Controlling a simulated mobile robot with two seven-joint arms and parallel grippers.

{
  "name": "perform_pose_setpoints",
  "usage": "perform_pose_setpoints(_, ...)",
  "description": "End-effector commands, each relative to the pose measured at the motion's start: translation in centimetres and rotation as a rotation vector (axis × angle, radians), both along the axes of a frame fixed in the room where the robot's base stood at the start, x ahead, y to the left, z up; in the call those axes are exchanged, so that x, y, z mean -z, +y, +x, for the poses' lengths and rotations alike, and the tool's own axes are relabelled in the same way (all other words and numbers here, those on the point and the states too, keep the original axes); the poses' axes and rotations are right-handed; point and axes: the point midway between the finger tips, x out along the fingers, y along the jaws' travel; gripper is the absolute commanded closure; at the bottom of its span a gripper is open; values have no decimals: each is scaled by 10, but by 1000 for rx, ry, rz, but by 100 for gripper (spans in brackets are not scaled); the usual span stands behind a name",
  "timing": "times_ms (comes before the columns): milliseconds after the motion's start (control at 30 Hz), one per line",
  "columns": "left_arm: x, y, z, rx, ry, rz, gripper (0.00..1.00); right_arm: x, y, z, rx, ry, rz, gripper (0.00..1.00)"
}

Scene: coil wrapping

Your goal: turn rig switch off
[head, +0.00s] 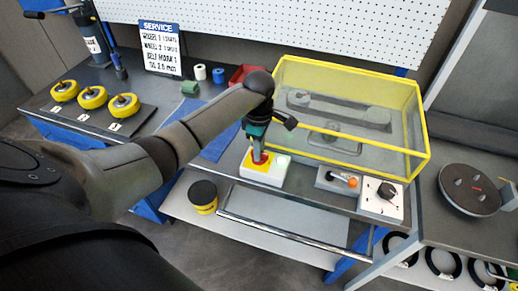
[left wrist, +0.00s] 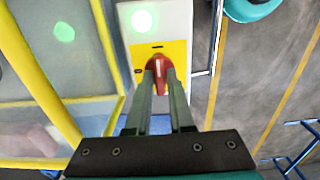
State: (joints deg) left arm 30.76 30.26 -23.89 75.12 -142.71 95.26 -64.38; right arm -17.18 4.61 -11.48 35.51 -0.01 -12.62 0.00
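The rig switch is a red rotary knob (left wrist: 158,66) on a yellow plate on a white box (head: 264,172). A lit green lamp (left wrist: 141,20) sits on the same box. The knob's white mark runs along the line of my fingers. My left gripper (left wrist: 159,80) points down at the switch, its two fingers on either side of the knob, seemingly touching it. In the head view the left gripper (head: 259,152) hides part of the knob. My right gripper is not in view.
A yellow-edged clear enclosure (head: 350,115) stands just behind the switch. To its right are a box with an orange-tipped lever (head: 338,180) and a white box with a black dial (head: 381,198). A metal rail (head: 290,236) runs along the front.

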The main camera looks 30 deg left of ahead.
Motion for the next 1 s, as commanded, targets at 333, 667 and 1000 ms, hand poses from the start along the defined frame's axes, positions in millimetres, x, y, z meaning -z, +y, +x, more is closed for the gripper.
perform_pose_setpoints(333, 0, 0, 0, 0, 0, 0, 100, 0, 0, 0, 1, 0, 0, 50)
perform_pose_setpoints(667, 0, 1, 0, -6, -1, 1, 100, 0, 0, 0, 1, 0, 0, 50)
perform_pose_setpoints(1000, 0, 2, 0, -139, 0, 4, 100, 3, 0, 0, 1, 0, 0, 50)
